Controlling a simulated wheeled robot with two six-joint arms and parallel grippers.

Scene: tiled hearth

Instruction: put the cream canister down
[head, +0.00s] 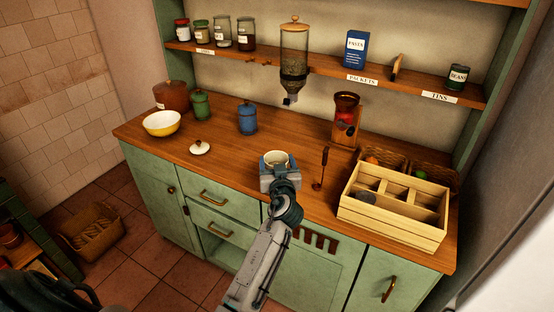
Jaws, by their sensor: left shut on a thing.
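The cream canister (276,157) is at the front middle of the wooden counter in the head view. Its round top is open, and its lower part is hidden by my gripper. My left gripper (279,178) is shut on the canister, with its arm reaching up from the bottom of the view. The canister looks upright; I cannot tell whether its base touches the counter. A cream lid (199,148) with a small knob lies on the counter to the left. My right gripper is not in view.
The wooden counter (225,172) is bare between the lid and canister. A blue canister (247,119), green canister (201,103) and yellow bowl (162,123) stand left. A grinder (345,120), upright tool (322,170) and wooden crate (388,222) stand right. A glass dispenser (294,60) hangs behind.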

